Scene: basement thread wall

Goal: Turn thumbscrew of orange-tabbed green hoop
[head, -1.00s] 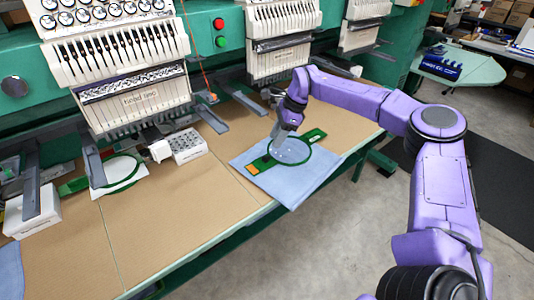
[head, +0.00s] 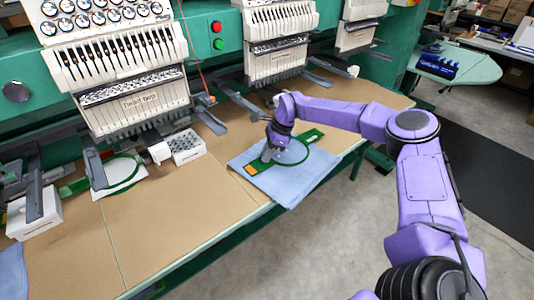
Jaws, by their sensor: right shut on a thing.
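The orange-tabbed green hoop (head: 307,152) lies on a light blue cloth (head: 290,187) on the brown table. Its orange tab (head: 250,169) points to the lower left, and a green arm reaches out at the upper right. My right gripper (head: 267,156) is down at the left side of the hoop, near the orange tab, and is shut on a small part there. That part, likely the thumbscrew, is hidden by the fingers. My left gripper is not in the head view.
Embroidery machine heads (head: 122,95) stand along the back. Another green hoop with white cloth (head: 120,175) lies at the left. A white bobbin box (head: 187,146) and a white box (head: 33,214) stand on the table. The brown table (head: 190,215) is bare in the middle.

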